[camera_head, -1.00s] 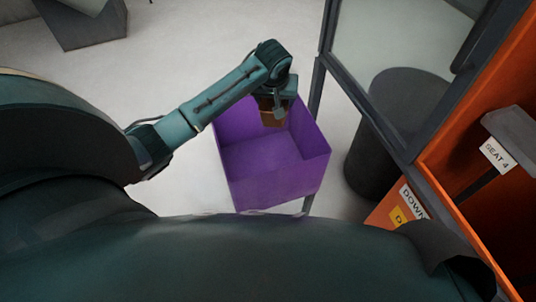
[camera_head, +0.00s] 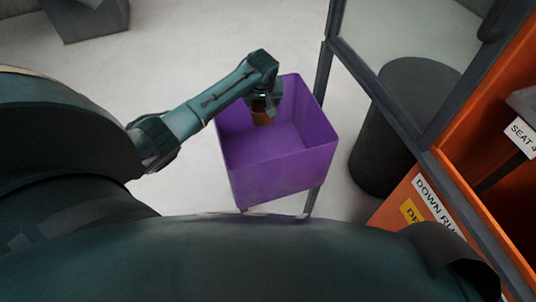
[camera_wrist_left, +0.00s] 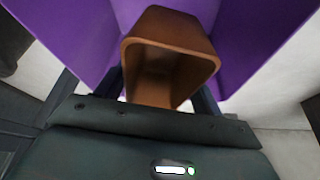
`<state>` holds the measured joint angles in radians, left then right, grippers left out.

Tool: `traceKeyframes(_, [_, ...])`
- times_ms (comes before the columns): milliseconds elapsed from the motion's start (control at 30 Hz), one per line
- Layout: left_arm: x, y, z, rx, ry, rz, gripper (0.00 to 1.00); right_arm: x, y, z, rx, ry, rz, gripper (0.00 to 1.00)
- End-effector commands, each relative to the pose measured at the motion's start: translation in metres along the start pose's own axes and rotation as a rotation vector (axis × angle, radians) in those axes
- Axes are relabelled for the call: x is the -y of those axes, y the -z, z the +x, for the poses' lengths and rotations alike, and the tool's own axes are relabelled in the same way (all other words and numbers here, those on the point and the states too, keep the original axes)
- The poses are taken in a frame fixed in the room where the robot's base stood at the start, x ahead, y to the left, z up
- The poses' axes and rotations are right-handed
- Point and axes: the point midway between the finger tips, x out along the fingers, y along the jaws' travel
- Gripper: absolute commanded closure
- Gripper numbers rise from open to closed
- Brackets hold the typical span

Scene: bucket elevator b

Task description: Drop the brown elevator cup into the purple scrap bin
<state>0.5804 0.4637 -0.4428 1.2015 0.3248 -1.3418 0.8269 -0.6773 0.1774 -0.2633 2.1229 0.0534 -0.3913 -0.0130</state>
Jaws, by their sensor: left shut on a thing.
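The brown elevator cup (camera_head: 261,118) is held by my left gripper (camera_head: 263,104), inside the mouth of the purple scrap bin (camera_head: 285,176) near its far left part. In the left wrist view the cup (camera_wrist_left: 172,55) fills the upper middle, its open mouth facing the camera, with purple bin walls (camera_wrist_left: 60,35) on both sides. My left gripper (camera_wrist_left: 165,100) is shut on the cup; the fingertips are mostly hidden behind it. The bin floor looks bare in the head view. My right gripper is not in view.
A dark round drum (camera_head: 405,125) stands right of the bin, behind a grey-framed panel. The orange elevator housing (camera_head: 445,195) with labels is at the right. A grey block (camera_head: 85,18) lies at the far left. Pale floor (camera_head: 190,60) is clear around the bin's left side.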

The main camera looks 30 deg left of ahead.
Motion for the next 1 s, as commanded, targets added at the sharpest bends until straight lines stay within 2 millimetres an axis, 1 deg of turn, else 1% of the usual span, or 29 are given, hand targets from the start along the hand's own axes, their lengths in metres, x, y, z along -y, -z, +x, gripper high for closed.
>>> traceKeyframes(100, [-0.0006, -0.0001, 0.0039, -0.005, -0.003, -0.001, 0.75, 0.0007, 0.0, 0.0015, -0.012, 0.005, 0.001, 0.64])
traceKeyframes(400, [-0.0006, 0.0, 0.0032, -0.005, -0.002, 0.0, 0.75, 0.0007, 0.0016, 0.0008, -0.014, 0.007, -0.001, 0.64])
traceKeyframes(433, [-0.0006, 0.0, 0.0032, -0.005, -0.002, 0.0, 0.3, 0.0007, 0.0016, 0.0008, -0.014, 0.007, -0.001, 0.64])
traceKeyframes(700, [-0.0002, -0.0012, 0.0042, -0.002, -0.001, 0.0, 0.08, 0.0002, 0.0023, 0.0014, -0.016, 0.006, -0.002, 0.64])
traceKeyframes(900, [0.0004, -0.0035, 0.006, 0.003, 0.002, 0.001, 0.07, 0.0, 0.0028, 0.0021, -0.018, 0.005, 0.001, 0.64])
traceKeyframes(1000, [0.0001, -0.0029, 0.0027, 0.002, 0.001, 0.002, 0.07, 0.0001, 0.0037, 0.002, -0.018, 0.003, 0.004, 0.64])
